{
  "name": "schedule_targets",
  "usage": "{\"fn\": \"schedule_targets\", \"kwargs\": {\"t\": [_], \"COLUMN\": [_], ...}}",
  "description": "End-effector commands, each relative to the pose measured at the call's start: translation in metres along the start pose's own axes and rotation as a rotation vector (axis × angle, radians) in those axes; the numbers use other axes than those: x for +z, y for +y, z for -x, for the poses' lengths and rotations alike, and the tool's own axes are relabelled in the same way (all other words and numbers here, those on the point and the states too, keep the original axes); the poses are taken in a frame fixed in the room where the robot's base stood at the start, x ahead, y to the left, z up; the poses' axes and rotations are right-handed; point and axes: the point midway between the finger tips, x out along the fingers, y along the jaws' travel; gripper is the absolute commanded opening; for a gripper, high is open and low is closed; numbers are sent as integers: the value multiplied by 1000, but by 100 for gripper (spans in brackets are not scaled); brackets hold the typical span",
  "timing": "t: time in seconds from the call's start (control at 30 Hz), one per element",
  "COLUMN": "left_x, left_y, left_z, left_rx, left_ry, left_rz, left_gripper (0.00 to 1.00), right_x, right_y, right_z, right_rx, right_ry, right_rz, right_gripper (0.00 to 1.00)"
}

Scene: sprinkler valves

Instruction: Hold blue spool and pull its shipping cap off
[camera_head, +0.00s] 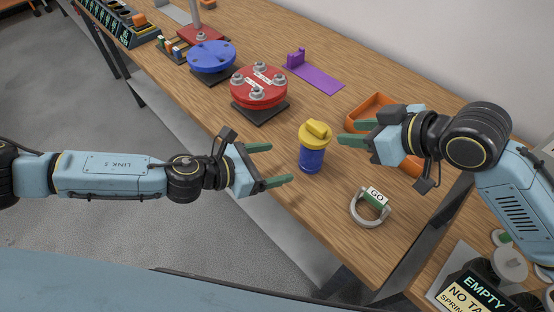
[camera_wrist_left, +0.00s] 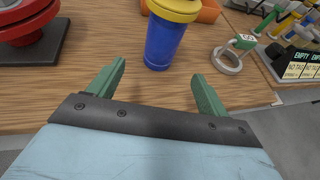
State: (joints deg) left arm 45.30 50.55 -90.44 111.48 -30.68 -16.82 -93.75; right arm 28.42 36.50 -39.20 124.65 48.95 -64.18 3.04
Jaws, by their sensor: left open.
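The blue spool (camera_head: 312,159) stands upright on the wooden table, with a yellow shipping cap (camera_head: 316,134) on its top. In the left wrist view the blue spool (camera_wrist_left: 164,45) is beyond and between my open fingers, and the yellow cap (camera_wrist_left: 175,8) is cut by the top edge. My left gripper (camera_head: 274,165) is open and empty, to the left of the spool and apart from it. My right gripper (camera_head: 347,133) is to the right of the cap, its green fingers pointing left towards it. One finger largely hides the other, so its opening is unclear.
A red flanged disc (camera_head: 259,87) and a blue disc (camera_head: 211,57) stand on black bases further back. A grey ring with a GO tag (camera_head: 371,208) lies right of the spool. An orange tray (camera_head: 372,108) is behind my right gripper. A purple bracket (camera_head: 314,73) lies at the back.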

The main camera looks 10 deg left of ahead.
Motion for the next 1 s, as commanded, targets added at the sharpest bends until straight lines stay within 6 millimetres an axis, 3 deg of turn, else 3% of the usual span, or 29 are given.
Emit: {"fn": "schedule_targets", "kwargs": {"t": [0.17, 0.7, 1.0], "left_x": [-1, -1, -1], "left_y": [-2, -3, -2], "left_z": [-16, -113, -132], "left_rx": [-6, -5, -4], "left_ry": [1, 1, 1], "left_rz": [-6, -2, -2], "left_gripper": [78, 78, 78], "right_x": [0, 0, 0], "right_y": [0, 0, 0], "right_z": [0, 0, 0], "right_rx": [0, 0, 0], "right_ry": [0, 0, 0], "right_rz": [0, 0, 0], "right_gripper": [36, 36, 36]}}
